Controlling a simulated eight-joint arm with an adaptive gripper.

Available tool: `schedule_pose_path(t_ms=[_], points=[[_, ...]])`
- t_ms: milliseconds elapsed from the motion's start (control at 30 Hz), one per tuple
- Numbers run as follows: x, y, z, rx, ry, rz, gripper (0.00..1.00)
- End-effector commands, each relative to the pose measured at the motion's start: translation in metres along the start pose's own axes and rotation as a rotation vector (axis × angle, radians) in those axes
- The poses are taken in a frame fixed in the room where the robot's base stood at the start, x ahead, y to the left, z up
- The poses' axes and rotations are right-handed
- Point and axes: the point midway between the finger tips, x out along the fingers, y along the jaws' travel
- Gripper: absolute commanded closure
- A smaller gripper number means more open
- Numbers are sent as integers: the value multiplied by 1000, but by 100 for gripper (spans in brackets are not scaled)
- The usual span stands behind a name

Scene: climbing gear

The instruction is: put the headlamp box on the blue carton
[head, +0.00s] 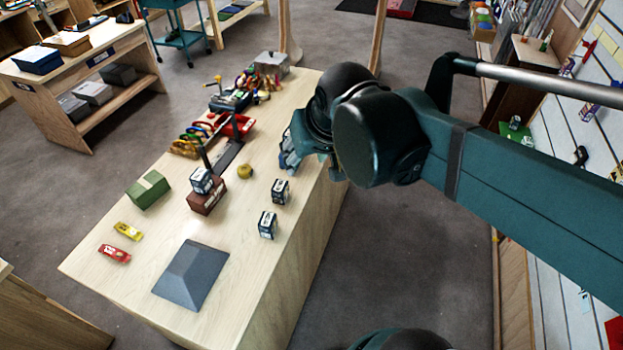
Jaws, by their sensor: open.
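Three small navy-and-white boxes are on the near wooden table, and I cannot read which is the headlamp box. One box (201,180) sits on a red-brown carton (208,200). A second box (280,191) and a third box (267,224) stand on bare wood near the right edge. A dark blue carton (37,61) lies on a separate wooden bench at the upper left. My gripper (289,158) is open over the table's right side, beyond the second box and apart from it. My arm partly hides the gripper.
The near table (235,270) also holds a grey pyramid block (190,275), a green carton (148,190), yellow and red packets, a brass-coloured round item (245,171) and a rack of coloured gear. A brown carton (67,43) sits beside the blue one. Open floor separates the benches.

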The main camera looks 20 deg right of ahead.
Motion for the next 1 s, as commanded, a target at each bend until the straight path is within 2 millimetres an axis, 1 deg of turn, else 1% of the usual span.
schedule_pose_path(t_ms=[33, 200, 400, 600, 1000], points=[[-1, 0, 10, -13, 11, -2, 58], [-4, -1, 34, -61, 49, -9, 58], [-4, -1, 54, -100, 81, -13, 58], [-4, -1, 62, -115, 93, -15, 58], [-4, -1, 62, -116, 94, -15, 58]])
